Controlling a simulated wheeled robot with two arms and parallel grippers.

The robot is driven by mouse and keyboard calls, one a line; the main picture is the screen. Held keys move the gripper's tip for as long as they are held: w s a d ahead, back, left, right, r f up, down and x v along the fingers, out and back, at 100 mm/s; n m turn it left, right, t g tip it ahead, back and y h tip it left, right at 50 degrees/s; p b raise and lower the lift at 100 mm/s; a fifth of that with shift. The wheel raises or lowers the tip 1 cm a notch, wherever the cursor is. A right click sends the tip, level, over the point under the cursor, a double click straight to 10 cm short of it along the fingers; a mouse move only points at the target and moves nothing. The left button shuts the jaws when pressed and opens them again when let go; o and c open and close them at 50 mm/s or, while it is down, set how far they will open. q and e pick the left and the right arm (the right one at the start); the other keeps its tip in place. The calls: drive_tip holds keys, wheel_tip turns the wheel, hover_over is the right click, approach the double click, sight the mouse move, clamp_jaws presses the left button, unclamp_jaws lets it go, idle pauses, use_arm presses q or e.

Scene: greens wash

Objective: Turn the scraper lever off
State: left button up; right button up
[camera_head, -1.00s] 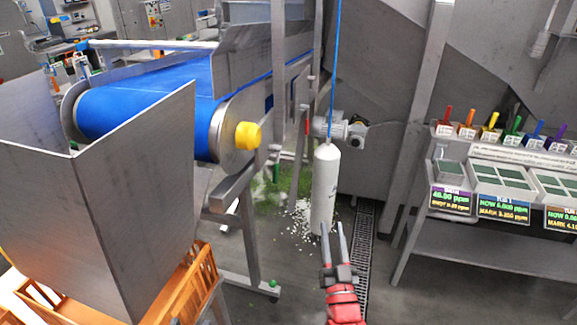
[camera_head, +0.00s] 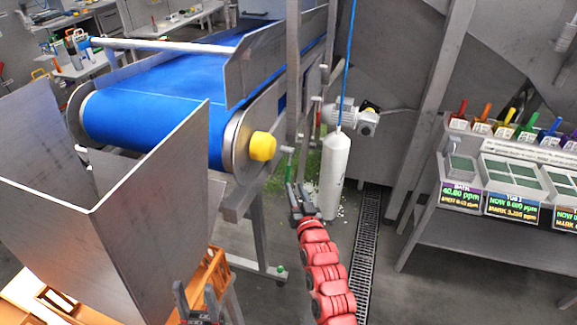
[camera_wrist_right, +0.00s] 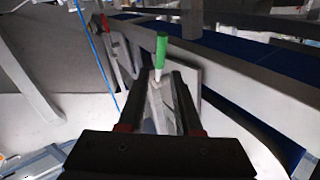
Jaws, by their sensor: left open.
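A lever with a green handle (camera_head: 288,168) hangs from the conveyor frame, beside the blue belt; no label on it is readable. In the right wrist view the green handle (camera_wrist_right: 160,52) stands just beyond my right fingertips, with its grey shaft between the two fingers. My right gripper (camera_head: 298,192) is at this lever, its fingers apart (camera_wrist_right: 163,88); I cannot tell whether they touch the shaft. My left gripper (camera_head: 197,300) is open and empty at the bottom of the head view, near the steel hopper (camera_head: 145,220).
A red lever (camera_head: 317,120) is close behind, beside a grey motor (camera_head: 345,115). A white cylinder (camera_head: 334,178) hangs on a blue line right of my right gripper. The blue conveyor (camera_head: 160,110) is left.

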sight(289, 171)
drive_tip(key=p+x, duration=0.2)
drive_tip(key=x, duration=0.5)
drive_tip(key=shift+r, duration=0.1)
drive_tip(key=shift+w+a, duration=0.15)
drive_tip(key=shift+w, duration=0.8)
clamp_jaws()
idle(0.6)
